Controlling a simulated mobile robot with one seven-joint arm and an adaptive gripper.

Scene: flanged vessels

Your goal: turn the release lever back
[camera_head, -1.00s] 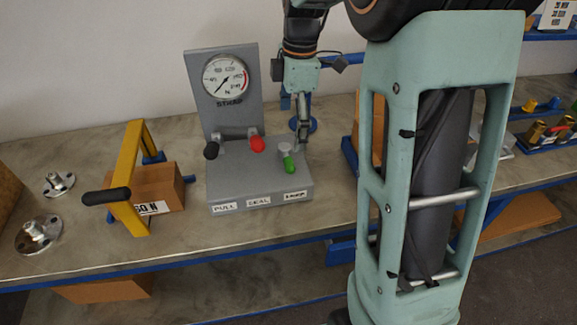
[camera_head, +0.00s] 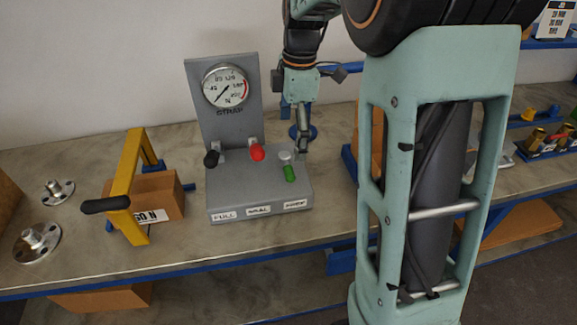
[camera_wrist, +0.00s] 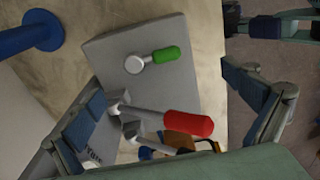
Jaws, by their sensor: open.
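A grey control box (camera_head: 234,201) stands on the bench with an upright gauge panel at its back. It carries a black-knobbed lever (camera_head: 211,158), a red-knobbed lever (camera_head: 257,153) and a green-handled lever (camera_head: 290,173). I cannot tell from the small labels which is the release lever. My gripper (camera_head: 303,152) is open, at the box's back right, close behind the green lever's pivot. In the wrist view my open gripper (camera_wrist: 165,85) has its fingers apart on either side of the box. The green lever (camera_wrist: 166,54) and red lever (camera_wrist: 187,123) show between them, with no visible contact.
The gauge panel (camera_head: 246,118) rises behind the levers. A yellow frame with a black handle (camera_head: 125,185) and a cardboard box (camera_head: 165,190) stand left. Metal flanges (camera_head: 37,242) lie farther left. A blue stand (camera_head: 312,131) is behind my gripper. The bench front is clear.

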